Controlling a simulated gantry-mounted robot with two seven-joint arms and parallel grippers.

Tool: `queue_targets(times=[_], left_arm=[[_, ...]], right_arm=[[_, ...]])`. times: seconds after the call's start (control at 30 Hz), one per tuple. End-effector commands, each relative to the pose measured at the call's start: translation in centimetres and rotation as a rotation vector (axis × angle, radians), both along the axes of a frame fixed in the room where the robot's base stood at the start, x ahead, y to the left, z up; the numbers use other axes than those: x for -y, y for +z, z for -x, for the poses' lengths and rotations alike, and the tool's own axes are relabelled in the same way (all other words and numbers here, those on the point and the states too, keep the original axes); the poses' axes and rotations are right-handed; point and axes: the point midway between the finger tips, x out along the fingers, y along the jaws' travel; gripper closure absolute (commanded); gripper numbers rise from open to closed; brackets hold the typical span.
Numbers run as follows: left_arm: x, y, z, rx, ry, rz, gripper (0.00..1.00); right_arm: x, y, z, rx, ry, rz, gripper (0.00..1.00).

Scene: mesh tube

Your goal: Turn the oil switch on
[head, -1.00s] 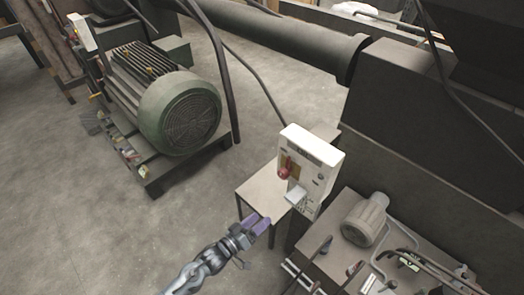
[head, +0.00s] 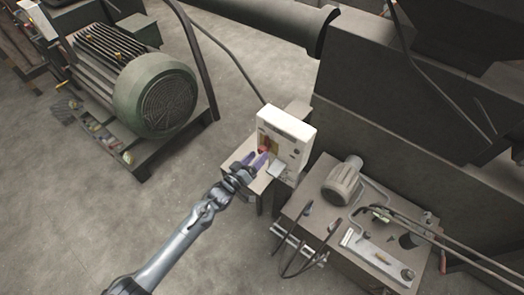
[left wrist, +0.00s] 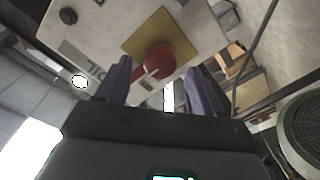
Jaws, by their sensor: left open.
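A white control box (head: 296,132) stands beside the machine. A red knob (head: 264,149) sits on a yellow plate on its front. The left wrist view shows the red knob (left wrist: 158,60) and the yellow plate (left wrist: 150,35) close up, with dark lettering beside them that is hard to read. My left gripper (head: 258,161) has purple fingers and is open just in front of the knob. In the left wrist view, the knob lies between and beyond the fingertips (left wrist: 160,76); I cannot tell whether they touch it. My right gripper is not in view.
A pale flap (head: 277,168) sticks out of the box just right of my fingers. A tank with a grey motor (head: 342,181), hoses and pipes stands to the right. A big green motor (head: 158,98) stands at the left. The floor between is clear.

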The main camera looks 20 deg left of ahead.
Motion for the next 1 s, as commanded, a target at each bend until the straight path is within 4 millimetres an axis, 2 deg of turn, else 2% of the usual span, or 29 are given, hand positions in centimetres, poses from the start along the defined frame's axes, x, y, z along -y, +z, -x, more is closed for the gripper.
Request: queue_targets(times=[0.1, 0.3, 0.7, 1.0], left_arm=[[0.5, 0.1, -1.7, 0.002, 0.0, 0.001, 0.33], [1.0, 0.0, -3.2, 0.001, 0.0, 0.0, 0.33], [1.1, 0.0, -3.6, 0.0, 0.0, 0.0, 0.34], [1.1, 0.0, -3.6, 0.0, 0.0, 0.0, 0.8]], right_arm=[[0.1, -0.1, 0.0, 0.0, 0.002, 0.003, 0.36], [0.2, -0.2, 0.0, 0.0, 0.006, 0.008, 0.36], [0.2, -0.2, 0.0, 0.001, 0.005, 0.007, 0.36], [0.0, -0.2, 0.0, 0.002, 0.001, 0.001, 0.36]])
